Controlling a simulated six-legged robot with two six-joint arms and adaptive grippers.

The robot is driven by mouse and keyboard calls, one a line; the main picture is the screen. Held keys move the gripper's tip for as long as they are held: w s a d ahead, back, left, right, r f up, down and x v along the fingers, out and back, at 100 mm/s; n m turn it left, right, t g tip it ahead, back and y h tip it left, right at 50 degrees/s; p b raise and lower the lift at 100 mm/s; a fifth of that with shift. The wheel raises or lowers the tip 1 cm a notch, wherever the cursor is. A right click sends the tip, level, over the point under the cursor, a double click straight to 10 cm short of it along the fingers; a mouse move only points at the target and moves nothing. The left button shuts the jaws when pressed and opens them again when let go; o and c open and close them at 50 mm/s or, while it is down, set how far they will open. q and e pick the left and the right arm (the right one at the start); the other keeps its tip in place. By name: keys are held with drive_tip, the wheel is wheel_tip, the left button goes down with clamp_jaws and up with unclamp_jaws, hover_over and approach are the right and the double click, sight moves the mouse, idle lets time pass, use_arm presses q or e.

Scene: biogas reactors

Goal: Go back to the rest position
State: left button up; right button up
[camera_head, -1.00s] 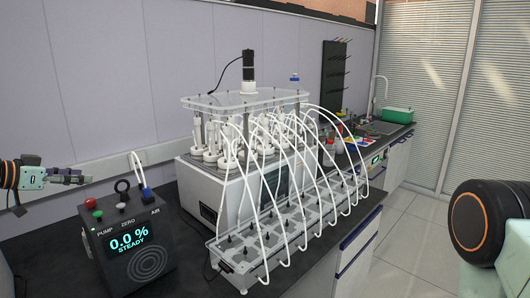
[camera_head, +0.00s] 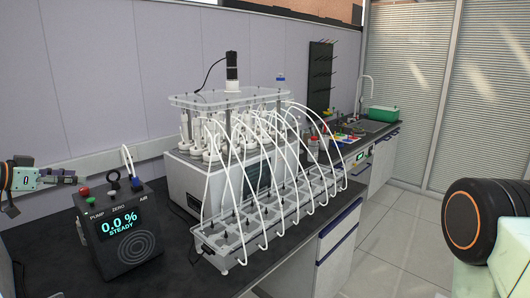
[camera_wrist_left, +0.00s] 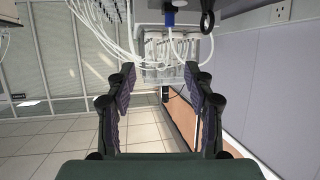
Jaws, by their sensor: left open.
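My left gripper (camera_head: 66,177) comes in from the left edge in the head view, above the bench and close to the black gas meter's top left. In the left wrist view its two fingers (camera_wrist_left: 163,105) stand wide apart with nothing between them. My right gripper is out of view; part of my own body shows at the lower right of the head view.
The black gas meter (camera_head: 125,236) reads 0.0 % STEADY. Beside it stands the white reactor unit (camera_head: 190,184) with several tubes running to a grey rack (camera_head: 227,240). A green basin (camera_head: 383,114) is at the back. The floor (camera_head: 400,235) at right is clear.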

use_arm(q)
drive_tip(key=w+d+f+n+h, duration=0.1)
drive_tip(key=d+f, duration=0.5)
drive_tip(key=d, duration=0.5)
drive_tip(key=w+d+f+n+h, duration=0.1)
drive_tip(key=d+f, duration=0.5)
drive_tip(key=d, duration=0.4)
drive_tip(key=s+d+f+n+g+y, duration=0.2)
drive_tip(key=s+d+f+n+g, duration=0.1)
drive_tip(key=s+d+f, duration=1)
drive_tip(key=s+d+f+n+g+y, duration=0.1)
drive_tip(key=s+f+g+y, duration=0.1)
drive_tip(key=s+f, duration=0.45)
drive_tip(key=s+d+f+g+y, duration=0.15)
drive_tip(key=s+f, duration=0.25)
drive_tip(key=s, duration=0.6)
drive_tip(key=s+a+g+y, duration=0.25)
drive_tip(key=s+g, duration=0.35)
drive_tip(key=s, duration=1.4)
wheel_tip(320, 180, down, 21)
drive_tip(key=b, duration=2)
drive_tip(key=shift+w, duration=0.3)
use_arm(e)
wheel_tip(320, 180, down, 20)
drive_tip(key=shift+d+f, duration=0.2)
